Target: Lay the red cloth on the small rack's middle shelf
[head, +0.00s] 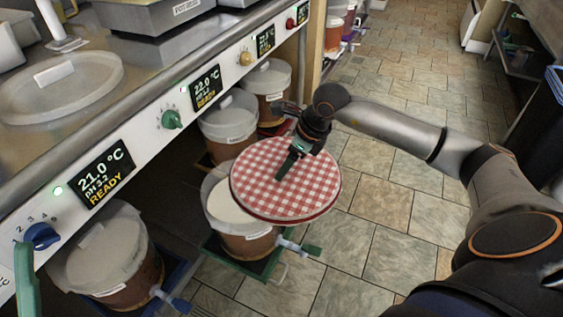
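The red cloth (308,192) is a round red-and-white checked piece, nearly flat, in the middle of the head view. It overlaps the right part of an open bucket with a pale top (225,205). I cannot identify the small rack for certain.
Several lidded buckets (103,247) stand under the steel counter (150,60), with taps sticking out. The open bucket stands in a green tray (250,267). A shelved unit (515,55) stands at the far right. The tiled floor (385,225) is mostly clear.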

